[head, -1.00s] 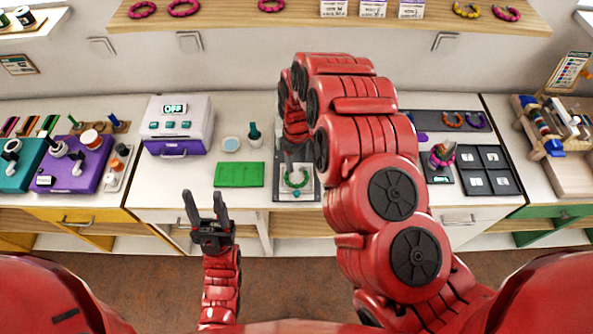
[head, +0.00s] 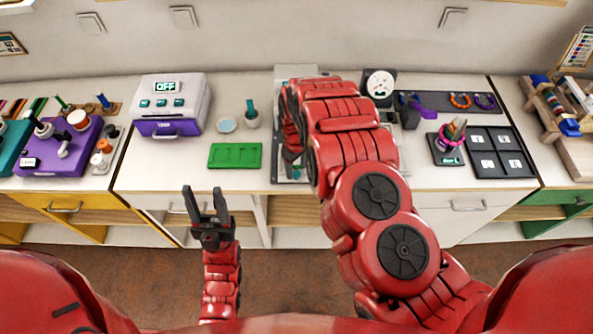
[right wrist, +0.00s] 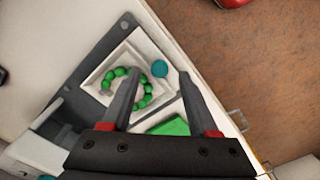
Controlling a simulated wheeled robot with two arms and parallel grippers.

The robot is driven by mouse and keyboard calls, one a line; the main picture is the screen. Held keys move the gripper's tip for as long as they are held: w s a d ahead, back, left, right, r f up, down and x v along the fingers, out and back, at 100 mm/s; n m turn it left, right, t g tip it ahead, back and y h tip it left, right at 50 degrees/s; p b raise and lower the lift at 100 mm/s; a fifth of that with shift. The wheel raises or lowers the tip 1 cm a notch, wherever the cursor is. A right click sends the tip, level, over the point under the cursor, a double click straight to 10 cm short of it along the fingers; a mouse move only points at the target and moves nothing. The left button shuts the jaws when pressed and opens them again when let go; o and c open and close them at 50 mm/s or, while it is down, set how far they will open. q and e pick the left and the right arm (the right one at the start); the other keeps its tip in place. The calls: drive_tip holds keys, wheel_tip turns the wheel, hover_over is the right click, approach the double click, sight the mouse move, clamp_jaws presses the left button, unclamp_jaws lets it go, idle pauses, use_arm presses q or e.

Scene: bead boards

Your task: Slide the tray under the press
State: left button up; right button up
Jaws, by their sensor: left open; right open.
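The white tray (right wrist: 92,83) holds a ring of green beads (right wrist: 109,76) and sits on a dark grey base (right wrist: 78,65). A teal ball (right wrist: 159,68) is at the tray's edge. In the right wrist view my right gripper (right wrist: 157,56) is open, and the ball shows between its fingers; contact cannot be told. In the head view my right arm hides most of the tray and base. A light grey upright part (head: 296,71), possibly the press, shows behind the arm. My left gripper (head: 206,190) is open and empty before the counter's front edge.
A green board (head: 235,156) lies left of the base. Behind it are a small round dish (head: 226,125) and a pot (head: 252,119). A white machine with a purple drawer (head: 172,105) stands further left. A pen cup (head: 452,135) and dark panels (head: 497,150) are right.

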drive_tip(key=shift+f, duration=1.15)
clamp_jaws()
drive_tip(key=shift+w, duration=0.1)
idle(0.6)
